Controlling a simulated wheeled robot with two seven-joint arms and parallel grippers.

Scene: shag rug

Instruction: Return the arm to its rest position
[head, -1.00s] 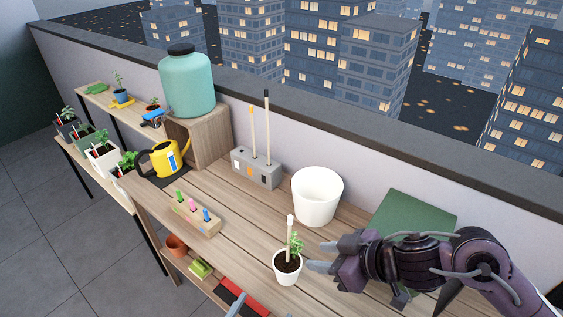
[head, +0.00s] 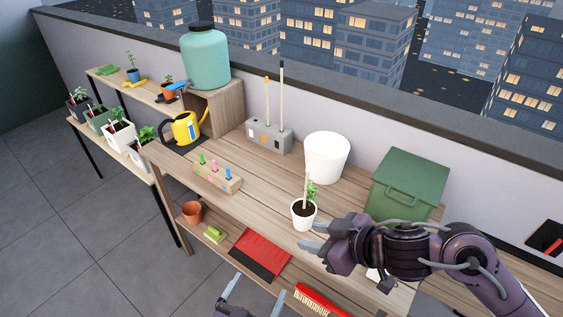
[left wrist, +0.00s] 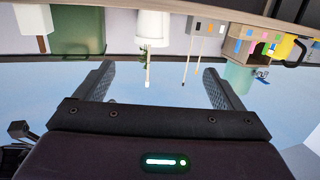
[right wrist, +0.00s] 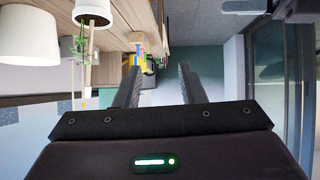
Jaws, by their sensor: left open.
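My right gripper (head: 317,236) is over the workbench, just right of and nearer the front edge than a white pot (head: 303,216) with a seedling and a pale stake. In the right wrist view its fingers (right wrist: 158,72) stand apart with nothing between them. The white pot (right wrist: 92,10) hangs inverted at the upper left of that view, outside the fingers. My left gripper (head: 254,292) shows at the bottom edge of the head view, in front of the bench. In the left wrist view its fingers (left wrist: 158,75) are spread and empty.
The bench holds a larger white pot (head: 327,158), a green lidded box (head: 407,184), a grey tool block (head: 268,137), a wooden marker holder (head: 217,178) and a yellow watering can (head: 183,128). A red dustpan (head: 262,252) and brush (head: 316,302) are lower down. Floor at left is clear.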

